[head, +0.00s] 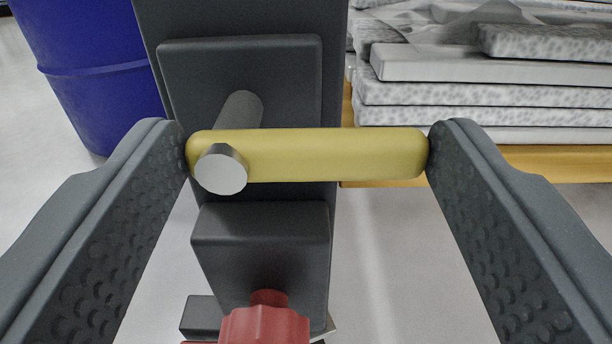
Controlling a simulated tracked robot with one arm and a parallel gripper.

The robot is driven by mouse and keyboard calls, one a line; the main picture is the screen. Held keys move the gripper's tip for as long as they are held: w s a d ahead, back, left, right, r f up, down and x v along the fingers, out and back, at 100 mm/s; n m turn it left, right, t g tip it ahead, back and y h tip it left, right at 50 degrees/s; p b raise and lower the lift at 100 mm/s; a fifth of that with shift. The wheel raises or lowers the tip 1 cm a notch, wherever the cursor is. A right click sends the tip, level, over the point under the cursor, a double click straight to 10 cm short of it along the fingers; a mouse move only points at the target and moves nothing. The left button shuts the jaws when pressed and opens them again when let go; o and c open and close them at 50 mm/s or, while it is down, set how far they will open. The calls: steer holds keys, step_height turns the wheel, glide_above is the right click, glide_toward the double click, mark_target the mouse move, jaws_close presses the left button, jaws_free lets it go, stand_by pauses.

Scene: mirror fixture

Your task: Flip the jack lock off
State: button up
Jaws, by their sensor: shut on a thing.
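The jack lock is a yellow bar (330,154) lying horizontally across the dark grey post in the head view. Near its left end is a round silver pin (221,170), with a grey shaft running back to a plate on the post. My gripper (307,150) is shut on the yellow bar lengthwise. The left finger touches its left end beside the pin, and the right finger touches its right end. The fingers stand wide apart, with the bar spanning the space between them.
The dark grey post (262,195) stands behind the bar, with a block and a red knob (265,322) lower down. A blue barrel (95,70) stands at the back left. Stacked slabs (485,95) lie on a yellow support at the back right. Pale floor shows between.

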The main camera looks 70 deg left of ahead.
steer(key=shift+s+a+f, duration=0.25)
steer(key=shift+s+f, duration=0.05)
steer(key=shift+s, duration=0.1)
steer(key=o, duration=0.9)
steer(key=shift+o, duration=0.4)
steer(key=shift+w+r, duration=0.1)
steer(key=shift+w, duration=0.05)
steer(key=shift+d, duration=0.2)
steer(key=p+v, duration=0.3)
steer(key=v, duration=1)
steer(key=shift+d+p, duration=0.25)
steer(key=shift+p, duration=0.15)
